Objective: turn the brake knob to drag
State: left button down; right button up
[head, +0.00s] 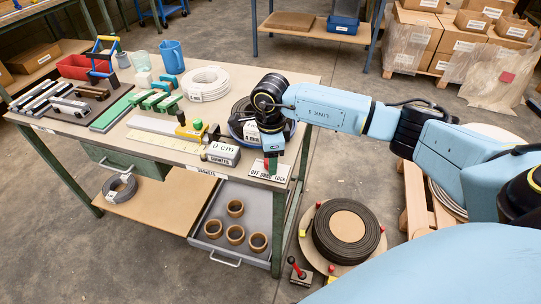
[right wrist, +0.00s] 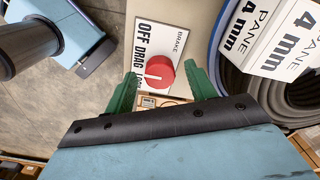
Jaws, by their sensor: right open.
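The red brake knob (right wrist: 160,72) sits on a white label plate (right wrist: 150,38) marked BRAKE, OFF and DRAG; the third word is mostly covered by a finger. The knob's white pointer line faces left in the wrist view, towards the row of words near DRAG; its exact setting is hard to tell. My right gripper (right wrist: 160,70) is open, with a green finger on either side of the knob; contact is not clear. In the head view the plate (head: 268,172), reading OFF DRAG LOCK, lies at the bench's front right corner, under my right gripper (head: 270,166). My left gripper is out of view.
A cable coil (right wrist: 245,85) with a 4 mm tag lies close beside the plate. An open drawer (head: 240,205) with several brown rings juts out below.

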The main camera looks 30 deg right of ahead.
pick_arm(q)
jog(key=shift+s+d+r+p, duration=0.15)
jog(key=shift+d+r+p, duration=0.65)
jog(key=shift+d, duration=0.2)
pick_arm(e)
notch_tip(320, 180, up, 13)
jog(key=shift+r, duration=0.2)
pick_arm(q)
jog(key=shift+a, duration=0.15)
